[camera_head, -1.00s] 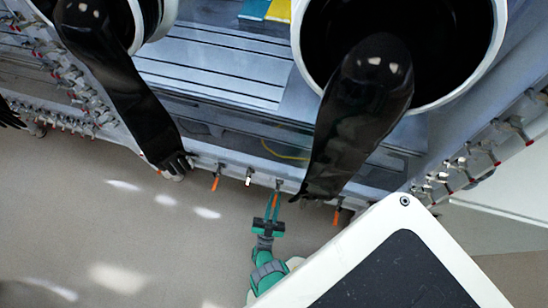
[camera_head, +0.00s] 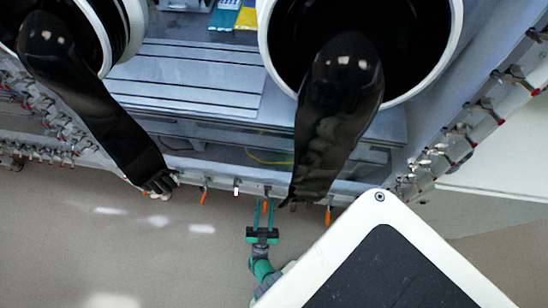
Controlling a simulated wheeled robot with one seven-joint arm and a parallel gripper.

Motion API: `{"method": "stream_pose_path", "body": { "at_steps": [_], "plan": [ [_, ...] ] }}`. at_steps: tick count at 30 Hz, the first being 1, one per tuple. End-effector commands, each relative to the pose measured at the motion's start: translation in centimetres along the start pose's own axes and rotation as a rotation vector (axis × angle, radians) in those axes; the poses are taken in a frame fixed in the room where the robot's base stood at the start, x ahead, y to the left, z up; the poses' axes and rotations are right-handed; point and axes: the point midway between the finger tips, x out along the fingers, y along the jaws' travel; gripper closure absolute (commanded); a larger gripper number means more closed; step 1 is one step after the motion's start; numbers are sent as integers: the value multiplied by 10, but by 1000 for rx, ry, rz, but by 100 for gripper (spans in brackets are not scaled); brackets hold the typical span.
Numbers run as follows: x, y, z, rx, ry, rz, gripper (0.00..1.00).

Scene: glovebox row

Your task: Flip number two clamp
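A row of toggle clamps runs along the lower front edge of the glovebox. In the head view, one clamp with an orange handle (camera_head: 203,197) hangs at the left. A white-tipped clamp (camera_head: 236,188) is to its right. Another orange handle (camera_head: 266,204) is at my gripper, and one more orange handle (camera_head: 328,215) hangs farther right. No numbers are readable, so I cannot tell which is number two. My green gripper (camera_head: 263,204) points at the edge, its fingers apart on either side of the orange handle. Contact cannot be made out.
Two black gloves (camera_head: 90,110) (camera_head: 338,120) hang from round ports, their hands near the clamp row. The right glove is close beside my gripper. More clamps (camera_head: 440,150) line the right edge. The floor (camera_head: 120,240) in front is clear.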

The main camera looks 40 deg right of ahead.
Motion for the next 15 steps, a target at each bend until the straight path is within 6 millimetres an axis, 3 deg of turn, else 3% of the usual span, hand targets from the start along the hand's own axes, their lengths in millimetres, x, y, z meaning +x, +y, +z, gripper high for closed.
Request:
{"method": "stream_pose_path", "body": {
  "at_steps": [15],
  "plan": [
    [16, -2, -23, 6, -5, -3, 70]
  ]
}}
